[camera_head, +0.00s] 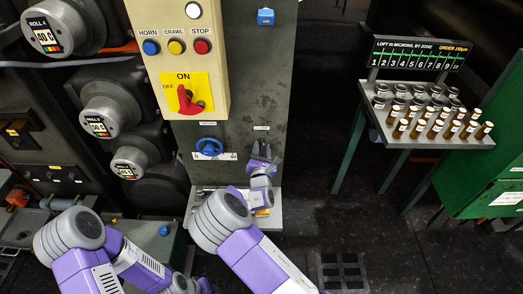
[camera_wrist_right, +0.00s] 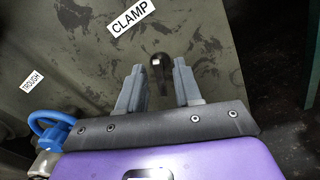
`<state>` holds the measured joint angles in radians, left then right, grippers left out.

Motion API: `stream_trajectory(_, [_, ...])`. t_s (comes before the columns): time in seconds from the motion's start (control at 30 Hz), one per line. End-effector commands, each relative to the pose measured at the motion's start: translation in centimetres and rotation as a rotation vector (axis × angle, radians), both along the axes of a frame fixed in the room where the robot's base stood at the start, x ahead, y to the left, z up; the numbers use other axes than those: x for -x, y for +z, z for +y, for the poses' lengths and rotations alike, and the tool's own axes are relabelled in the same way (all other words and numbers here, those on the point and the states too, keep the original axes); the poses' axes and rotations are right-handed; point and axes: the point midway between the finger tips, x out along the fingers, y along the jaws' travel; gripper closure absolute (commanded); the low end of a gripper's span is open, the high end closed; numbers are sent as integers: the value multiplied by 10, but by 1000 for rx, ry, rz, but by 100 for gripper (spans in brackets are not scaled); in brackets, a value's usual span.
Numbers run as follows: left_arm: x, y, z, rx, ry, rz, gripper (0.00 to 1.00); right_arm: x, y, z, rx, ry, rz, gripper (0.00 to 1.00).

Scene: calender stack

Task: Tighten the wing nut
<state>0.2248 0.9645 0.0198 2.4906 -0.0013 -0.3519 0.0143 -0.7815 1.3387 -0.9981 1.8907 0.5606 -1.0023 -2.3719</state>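The wing nut (camera_wrist_right: 161,62) is a small dark knob-like piece on the grey panel, below the CLAMP label, in the right wrist view. Its lower part runs down between the fingers of my right gripper (camera_wrist_right: 160,82). The fingers are open, one on each side, with a visible gap to it; whether the tips reach its depth I cannot tell. In the head view my right gripper (camera_head: 263,153) is at the panel under the small CLAMP label, and the wing nut is not distinguishable there. My left arm shows at lower left, but its gripper does not.
A blue handwheel (camera_head: 208,147) sits left of my right gripper, and it also shows in the right wrist view (camera_wrist_right: 48,126). A yellow switch plate (camera_head: 186,95) with a red handle is above. A rack of bottles (camera_head: 440,118) stands at right. A ledge (camera_head: 274,222) lies below.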

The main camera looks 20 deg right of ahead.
Motion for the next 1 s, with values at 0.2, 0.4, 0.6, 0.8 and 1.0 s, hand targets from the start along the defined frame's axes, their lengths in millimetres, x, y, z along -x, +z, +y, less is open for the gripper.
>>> stream_trajectory(0.2, [0,0,0,0,0,0,57,0,0,0,0,0,0,74])
stream_trajectory(0.4, [0,0,0,0,0,0,57,0,0,0,0,0,1,100])
stream_trajectory(0.6, [0,0,0,0,0,0,57,0,0,0,-2,0,0,100])
stream_trajectory(0.8, [0,-1,0,0,0,0,57,1,-1,0,-33,0,-9,100])
stream_trajectory(1.0, [0,-5,0,0,0,0,57,1,-1,0,-129,0,-36,100])
